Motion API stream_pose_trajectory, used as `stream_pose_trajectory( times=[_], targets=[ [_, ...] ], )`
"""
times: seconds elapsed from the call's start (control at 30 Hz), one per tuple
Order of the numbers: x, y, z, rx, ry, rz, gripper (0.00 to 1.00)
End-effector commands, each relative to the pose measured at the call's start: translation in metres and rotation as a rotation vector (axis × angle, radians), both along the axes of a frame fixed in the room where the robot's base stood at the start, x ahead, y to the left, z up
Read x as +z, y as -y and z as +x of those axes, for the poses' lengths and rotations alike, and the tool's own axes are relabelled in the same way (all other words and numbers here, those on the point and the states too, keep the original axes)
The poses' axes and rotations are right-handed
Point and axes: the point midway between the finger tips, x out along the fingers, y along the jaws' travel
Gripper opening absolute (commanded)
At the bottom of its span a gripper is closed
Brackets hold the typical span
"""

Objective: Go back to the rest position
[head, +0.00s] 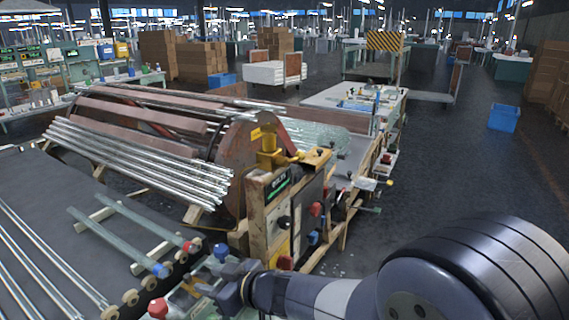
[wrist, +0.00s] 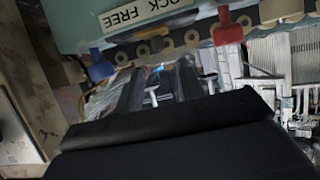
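My gripper (head: 208,289) is at the lower middle of the head view, beside the end of the roller bench. In the wrist view its two dark fingers (wrist: 154,85) stand apart with a gap between them. A pale T-shaped part shows through this gap, but I cannot tell what it belongs to. No held object is visible. My arm reaches in from the lower right of the head view.
Glass tubes (head: 122,240) lie on the grey bench (head: 60,196) at left. A drum machine (head: 237,170) with metal rods and a control panel (head: 283,210) stand behind my gripper. A red lever (wrist: 228,30) and a blue lever (wrist: 101,66) show nearby. Open floor (head: 440,180) lies right.

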Motion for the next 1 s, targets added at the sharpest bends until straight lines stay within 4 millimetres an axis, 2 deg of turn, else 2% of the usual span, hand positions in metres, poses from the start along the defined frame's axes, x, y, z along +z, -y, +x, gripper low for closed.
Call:
stream_pose_trajectory(
  times=[0.03, 0.4, 0.5, 0.6, 1.0],
  targets=[
    [-0.008, -0.010, 0.004, 0.004, -0.002, -0.001, 0.37],
    [-0.034, -0.066, 0.033, 0.002, -0.002, -0.001, 0.37],
    [-0.014, -0.063, 0.033, -0.001, 0.001, 0.002, 0.37],
    [-0.005, -0.063, 0.032, 0.000, 0.000, 0.001, 0.37],
    [0.000, -0.063, 0.032, 0.000, -0.001, 0.000, 0.37]
  ],
)
